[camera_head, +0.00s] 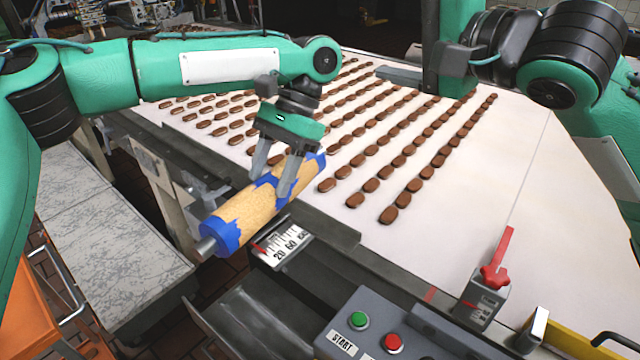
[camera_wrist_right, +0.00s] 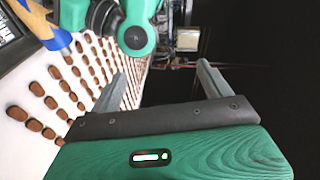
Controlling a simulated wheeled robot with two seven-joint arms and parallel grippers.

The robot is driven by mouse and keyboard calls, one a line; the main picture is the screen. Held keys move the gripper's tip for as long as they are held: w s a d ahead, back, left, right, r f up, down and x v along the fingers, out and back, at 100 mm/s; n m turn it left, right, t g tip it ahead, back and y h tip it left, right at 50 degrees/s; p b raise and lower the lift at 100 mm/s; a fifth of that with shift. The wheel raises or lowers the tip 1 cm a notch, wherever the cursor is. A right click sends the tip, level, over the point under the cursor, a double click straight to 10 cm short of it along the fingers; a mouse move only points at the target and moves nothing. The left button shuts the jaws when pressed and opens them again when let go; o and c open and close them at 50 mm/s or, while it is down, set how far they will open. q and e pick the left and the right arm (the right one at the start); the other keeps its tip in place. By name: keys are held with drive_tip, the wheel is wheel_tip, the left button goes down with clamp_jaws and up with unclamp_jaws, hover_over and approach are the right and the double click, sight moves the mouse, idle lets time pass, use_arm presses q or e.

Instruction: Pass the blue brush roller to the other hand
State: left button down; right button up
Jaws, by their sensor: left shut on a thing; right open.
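The blue brush roller (camera_head: 248,211) has a tan bristle body, blue ends and a grey metal shaft end at the lower left. My left gripper (camera_head: 277,185) is shut on it around its middle and holds it above the conveyor's near edge, tilted up to the right. Part of the roller also shows at the top left of the right wrist view (camera_wrist_right: 48,27). My right gripper (camera_wrist_right: 160,85) is open and empty in its wrist view, apart from the roller. In the head view my right arm is at the upper right, and its fingertips are not clear.
The white conveyor belt (camera_head: 480,180) carries several rows of brown cream sandwiches (camera_head: 400,160). A control box (camera_head: 375,325) with green and red buttons stands at the front. A red-knobbed bracket (camera_head: 490,285) is on the belt's front edge. A grey metal table (camera_head: 100,230) lies at the left.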

drive_tip(key=s+a+f+n+g, duration=0.1)
drive_tip(key=s+a+f+g, duration=0.2)
drive_tip(key=a+f, duration=0.35)
drive_tip(key=g+h, duration=0.2)
drive_tip(key=g, duration=0.2)
approach(271, 200)
drive_tip(key=shift+n, duration=0.4)
drive_tip(key=x, duration=1.1)
use_arm(q)
drive_tip(key=shift+r, duration=0.1)
use_arm(e)
drive_tip(key=c, duration=1.3)
use_arm(q)
drive_tip(key=c, duration=0.5)
unclamp_jaws()
use_arm(e)
drive_tip(key=c, duration=0.3)
